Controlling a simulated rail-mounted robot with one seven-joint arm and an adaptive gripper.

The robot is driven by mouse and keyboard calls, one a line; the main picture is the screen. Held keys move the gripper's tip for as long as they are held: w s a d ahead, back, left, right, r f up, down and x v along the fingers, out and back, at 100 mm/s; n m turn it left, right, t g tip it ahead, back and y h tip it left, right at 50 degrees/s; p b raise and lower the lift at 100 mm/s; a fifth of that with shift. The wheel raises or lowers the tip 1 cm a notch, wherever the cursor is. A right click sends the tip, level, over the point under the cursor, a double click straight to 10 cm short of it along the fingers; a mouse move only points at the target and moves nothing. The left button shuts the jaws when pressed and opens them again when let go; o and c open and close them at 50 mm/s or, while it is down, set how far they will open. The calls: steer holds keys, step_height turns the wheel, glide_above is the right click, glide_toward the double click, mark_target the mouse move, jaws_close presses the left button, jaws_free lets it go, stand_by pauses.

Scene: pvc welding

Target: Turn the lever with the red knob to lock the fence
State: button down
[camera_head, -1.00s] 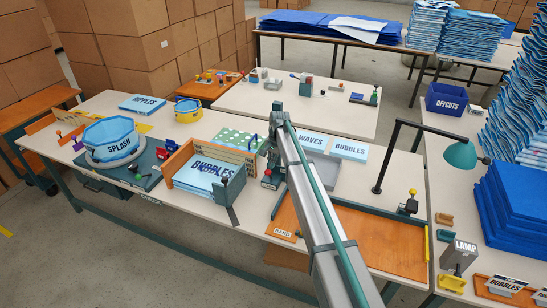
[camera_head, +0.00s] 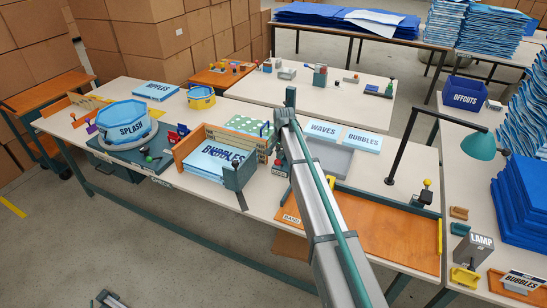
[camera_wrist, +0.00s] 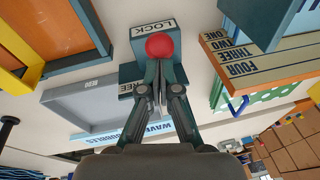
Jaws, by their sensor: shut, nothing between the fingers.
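The red knob (camera_wrist: 160,45) is a round ball in the wrist view, in front of a teal block whose upper face reads LOCK (camera_wrist: 153,27). A FREE label (camera_wrist: 126,89) lies lower, partly covered by my gripper. My gripper (camera_wrist: 158,63) is shut and empty, its tips right at the knob's near side; I cannot tell whether they touch it. The lever's stem is mostly hidden.
A grey tray (camera_head: 333,157) lies beside the block, with WAVES and BUBBLES packs behind it. A wooden board (camera_head: 385,235) and a black lamp (camera_head: 403,150) stand to the right. The holder's numbered wooden wall (camera_wrist: 255,60) is close to my gripper.

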mark_target(278, 163)
steer(key=shift+s+a+f+t+h+b, duration=0.15)
steer(key=shift+s+f+t+b, duration=0.25)
steer(key=shift+s+t+b, duration=0.15)
steer(key=shift+s+a+f+t+h+b, duration=0.15)
steer(key=shift+s+f+t+b, duration=0.25)
steer(key=shift+b, duration=0.2)
steer(key=shift+s+a+f+b, duration=0.1)
steer(key=shift+s+f+b, duration=0.05)
steer(key=shift+s+b, duration=0.2)
